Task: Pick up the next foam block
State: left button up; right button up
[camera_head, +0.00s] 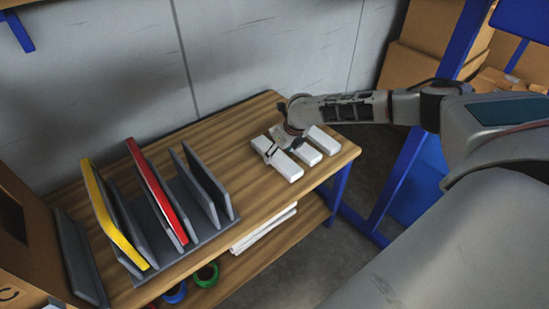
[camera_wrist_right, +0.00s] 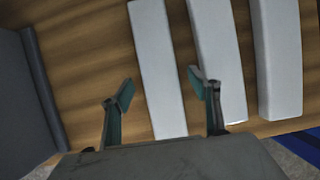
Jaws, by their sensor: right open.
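Three white foam blocks lie side by side at the right end of the wooden table: a left block (camera_head: 277,158), a middle block (camera_head: 307,153) and a right block (camera_head: 322,139). In the right wrist view the left block (camera_wrist_right: 157,70), the middle block (camera_wrist_right: 217,50) and the right block (camera_wrist_right: 277,60) run up the picture. My right gripper (camera_head: 274,149) is over the left block in the head view. In the right wrist view the open fingers (camera_wrist_right: 160,88) stand on either side of part of the left block, the right finger overlapping the middle block. Contact cannot be told. My left gripper is not in view.
A grey slotted rack (camera_head: 205,232) with a yellow-edged sign (camera_head: 112,222), a red sign (camera_head: 158,195) and grey dividers stands on the table's (camera_head: 225,130) left half. White sheets and tape rolls (camera_head: 206,275) lie on the lower shelf. Bare wood separates rack and blocks.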

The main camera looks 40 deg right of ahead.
jog(key=shift+x, duration=1.2)
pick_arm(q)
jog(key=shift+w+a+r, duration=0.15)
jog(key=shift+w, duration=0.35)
pick_arm(e)
jog(key=c, duration=0.9)
jog(key=shift+o, duration=0.2)
